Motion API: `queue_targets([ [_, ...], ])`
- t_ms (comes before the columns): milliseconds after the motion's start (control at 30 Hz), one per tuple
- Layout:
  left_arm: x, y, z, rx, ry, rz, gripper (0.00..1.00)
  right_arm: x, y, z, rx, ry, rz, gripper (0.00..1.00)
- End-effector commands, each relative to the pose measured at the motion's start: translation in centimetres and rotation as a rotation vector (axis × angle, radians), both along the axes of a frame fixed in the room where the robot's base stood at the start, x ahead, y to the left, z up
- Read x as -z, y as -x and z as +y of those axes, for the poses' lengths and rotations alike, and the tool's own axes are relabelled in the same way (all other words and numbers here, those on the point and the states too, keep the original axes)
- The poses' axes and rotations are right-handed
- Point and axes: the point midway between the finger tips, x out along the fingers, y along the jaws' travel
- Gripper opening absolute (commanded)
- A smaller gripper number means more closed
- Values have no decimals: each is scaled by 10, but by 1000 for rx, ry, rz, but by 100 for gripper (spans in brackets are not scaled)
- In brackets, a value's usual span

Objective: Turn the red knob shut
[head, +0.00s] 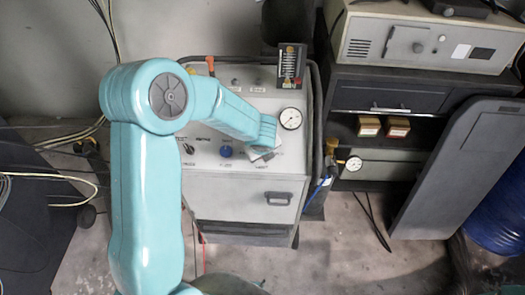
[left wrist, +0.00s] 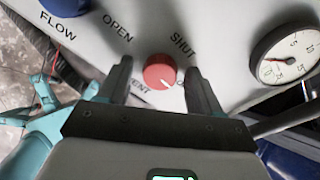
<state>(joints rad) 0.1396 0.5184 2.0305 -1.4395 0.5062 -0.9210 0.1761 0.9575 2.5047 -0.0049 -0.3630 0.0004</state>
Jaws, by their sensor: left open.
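The red knob (left wrist: 160,72) shows in the left wrist view on a pale grey panel. Its white pointer mark faces the lower right. The word SHUT is printed above and right of it, OPEN to its upper left, and VENT partly hidden below. My left gripper (left wrist: 158,75) is open, with one dark finger on each side of the knob; I cannot tell whether they touch it. In the head view my left gripper (head: 262,153) is at the panel's right part and hides the red knob. My right gripper is not in view.
A round gauge (head: 290,118) sits right of my left gripper on the grey cabinet (head: 230,210). A blue knob (head: 225,151) is to its left. A black meter (head: 291,65) stands at the panel's back edge. A dark shelf unit (head: 385,95) stands to the right.

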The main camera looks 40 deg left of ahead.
Motion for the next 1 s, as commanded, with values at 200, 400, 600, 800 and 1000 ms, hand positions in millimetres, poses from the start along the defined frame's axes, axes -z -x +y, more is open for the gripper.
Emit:
queue_targets([
  [200, 0, -1, -1, -1, 0, 0, 26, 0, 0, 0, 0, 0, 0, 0],
  [400, 0, -1, -2, -1, 1, 1, 9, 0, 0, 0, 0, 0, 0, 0],
  [600, 2, -1, -2, -30, 15, -7, 9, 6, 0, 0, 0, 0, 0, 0],
  [800, 4, -1, -2, -124, 58, -35, 9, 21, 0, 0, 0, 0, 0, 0],
  [1000, 6, -1, -2, -273, 129, -79, 9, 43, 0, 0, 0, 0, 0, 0],
])
